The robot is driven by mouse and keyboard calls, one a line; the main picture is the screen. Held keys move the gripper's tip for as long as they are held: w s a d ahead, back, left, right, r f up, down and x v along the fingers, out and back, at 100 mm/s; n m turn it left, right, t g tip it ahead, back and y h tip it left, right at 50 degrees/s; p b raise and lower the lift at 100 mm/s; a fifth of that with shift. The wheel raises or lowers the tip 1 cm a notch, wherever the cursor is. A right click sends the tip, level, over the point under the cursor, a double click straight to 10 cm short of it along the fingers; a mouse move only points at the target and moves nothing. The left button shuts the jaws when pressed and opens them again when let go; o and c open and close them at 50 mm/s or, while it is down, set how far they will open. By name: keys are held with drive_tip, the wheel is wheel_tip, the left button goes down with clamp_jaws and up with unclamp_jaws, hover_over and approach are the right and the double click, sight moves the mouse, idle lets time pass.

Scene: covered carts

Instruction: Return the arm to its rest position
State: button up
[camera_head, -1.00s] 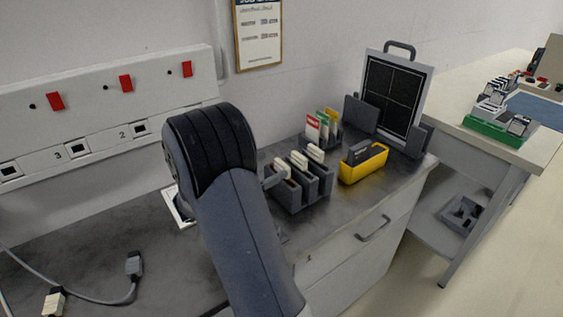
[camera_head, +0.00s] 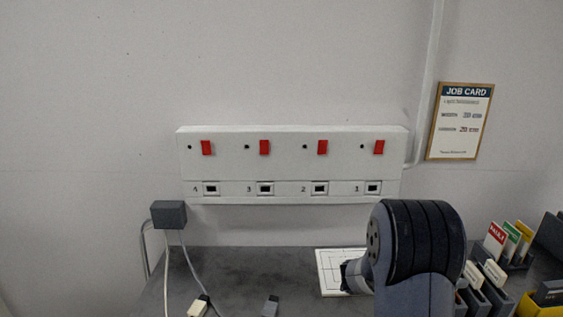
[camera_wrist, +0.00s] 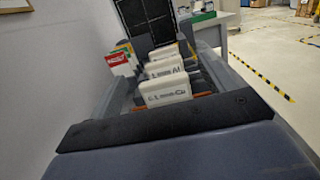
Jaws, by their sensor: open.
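My arm (camera_head: 418,250) rises at the lower right of the head view, its dark ribbed joint in front of the workbench. A short dark part of it shows at the joint's left, over a white marked plate (camera_head: 329,272). I cannot make out my gripper's fingers in either view. In the wrist view, a blue-grey body with a dark bar, apparently part of my arm, fills the bottom. Beyond it stand white labelled pieces (camera_wrist: 166,92) in a grey holder; they also show in the head view (camera_head: 494,273).
A wall panel (camera_head: 292,142) carries red switches and numbered sockets. A grey box (camera_head: 169,214) and cables are at the left of the dark bench (camera_head: 235,262). Coloured cards (camera_head: 511,240) and a yellow holder (camera_head: 535,308) are at the right. Open floor (camera_wrist: 262,50) shows in the wrist view.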

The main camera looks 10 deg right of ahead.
drive_tip(key=d+r+p, duration=0.1)
drive_tip(key=d, duration=0.5)
drive_tip(key=shift+s+r, duration=0.2)
drive_tip(key=shift+s, duration=0.1)
drive_tip(key=shift+a, duration=0.1)
